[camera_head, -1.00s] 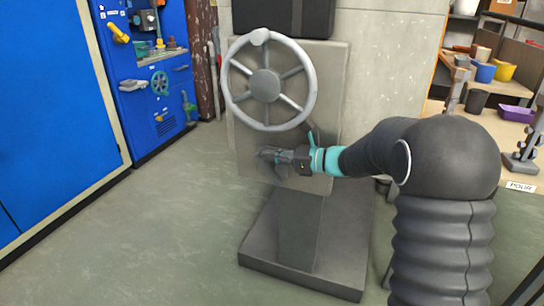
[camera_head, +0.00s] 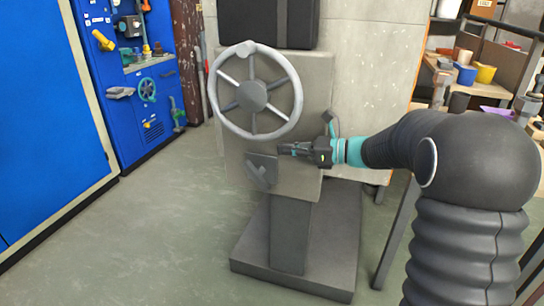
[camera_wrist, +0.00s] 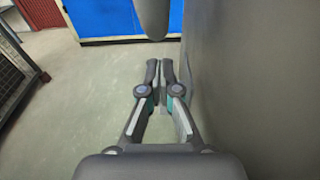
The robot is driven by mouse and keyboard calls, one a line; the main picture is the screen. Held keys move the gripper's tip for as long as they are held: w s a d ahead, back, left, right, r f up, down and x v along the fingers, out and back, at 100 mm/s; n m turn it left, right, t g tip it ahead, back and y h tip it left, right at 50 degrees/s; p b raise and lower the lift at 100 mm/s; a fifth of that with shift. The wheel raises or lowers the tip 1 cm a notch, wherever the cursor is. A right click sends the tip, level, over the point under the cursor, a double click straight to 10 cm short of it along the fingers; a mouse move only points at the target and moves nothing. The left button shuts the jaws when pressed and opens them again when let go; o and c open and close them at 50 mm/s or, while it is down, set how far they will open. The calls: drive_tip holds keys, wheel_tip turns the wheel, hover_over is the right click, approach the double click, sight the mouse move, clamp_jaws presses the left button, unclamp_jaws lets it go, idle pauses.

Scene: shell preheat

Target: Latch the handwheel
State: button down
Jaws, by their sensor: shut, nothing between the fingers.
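The grey handwheel (camera_head: 253,95) stands upright on the front of a grey panel (camera_head: 312,100), with a knob at the top of its rim. Below it, a dark square plate (camera_head: 250,172) carries a lighter, slanted lever-like piece (camera_head: 263,172); whether this is the latch or is engaged, I cannot tell. My gripper (camera_head: 281,149) is just below the wheel's lower right rim and above the plate's right side, pointing left. In the wrist view my gripper (camera_wrist: 160,64) has its fingers together and empty. A rounded grey piece (camera_wrist: 153,18) shows ahead of the fingertips.
The panel stands on a post and dark floor base (camera_head: 300,262). In the wrist view a grey surface (camera_wrist: 250,80) runs close along the right. Blue cabinets (camera_head: 45,110) stand at the left, and cluttered shelves at the right. The floor (camera_head: 150,215) left of the stand is clear.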

drive_tip(key=shift+s+d+r, duration=0.2)
drive_tip(key=shift+d+r, duration=0.4)
drive_tip(key=shift+d, duration=0.15)
drive_tip(key=shift+s+d+r, duration=0.2)
drive_tip(key=shift+d+r, duration=0.4)
drive_tip(key=shift+d, duration=0.1)
drive_tip(key=shift+f, duration=0.1)
